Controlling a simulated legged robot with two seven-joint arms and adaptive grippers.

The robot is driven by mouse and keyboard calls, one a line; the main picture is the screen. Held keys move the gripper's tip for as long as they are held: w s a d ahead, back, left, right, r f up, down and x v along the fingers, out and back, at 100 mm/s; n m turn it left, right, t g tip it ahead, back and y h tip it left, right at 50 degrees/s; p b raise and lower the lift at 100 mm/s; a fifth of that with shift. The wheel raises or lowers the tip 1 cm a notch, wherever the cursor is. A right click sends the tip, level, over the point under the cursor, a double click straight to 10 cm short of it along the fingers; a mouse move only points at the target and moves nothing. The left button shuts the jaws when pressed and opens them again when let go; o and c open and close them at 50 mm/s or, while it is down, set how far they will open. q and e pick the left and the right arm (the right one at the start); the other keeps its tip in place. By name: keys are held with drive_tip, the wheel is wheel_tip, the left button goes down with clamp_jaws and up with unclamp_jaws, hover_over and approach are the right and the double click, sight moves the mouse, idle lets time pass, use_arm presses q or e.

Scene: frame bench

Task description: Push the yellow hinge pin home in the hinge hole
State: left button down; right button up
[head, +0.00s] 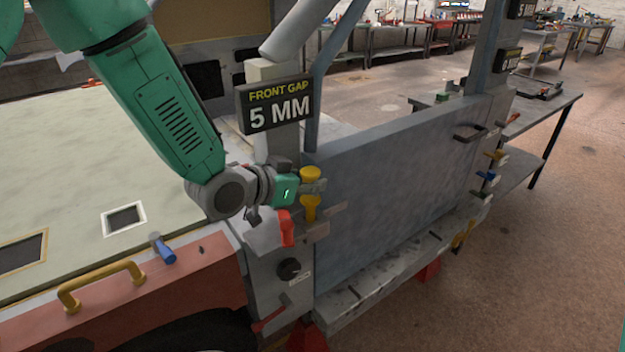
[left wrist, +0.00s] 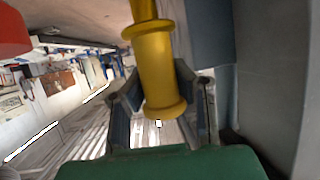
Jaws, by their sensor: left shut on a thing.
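The yellow hinge pin (head: 310,174) stands roughly upright at the hinge edge of the grey-blue door. Its wide head shows above my left gripper (head: 314,187), and a yellow part shows below it. In the left wrist view the pin (left wrist: 157,70) lies between the two fingers of my left gripper (left wrist: 160,107), which is shut on it. Its flanged body narrows to a shaft leaving the top of that picture. The hinge hole is not clearly visible, so I cannot tell how deep the pin sits. My right gripper is not in view.
The door (head: 395,195) stands right of the pin, beside a grey post. A red handle (head: 286,229) and a black knob (head: 289,268) are close below my gripper. The sign "FRONT GAP 5 MM" (head: 275,106) is above. A blue-handled tool (head: 162,249) lies at left.

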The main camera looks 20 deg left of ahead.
sight(305, 198)
use_arm(q)
drive_tip(key=shift+f+b, duration=1.4)
drive_tip(key=shift+f, duration=0.6)
drive_tip(key=c, duration=1.3)
unclamp_jaws()
drive_tip(key=v, duration=1)
drive_tip(key=shift+s+a, duration=0.3)
drive_tip(key=shift+s+a+r, duration=0.25)
drive_tip(key=shift+s, duration=0.25)
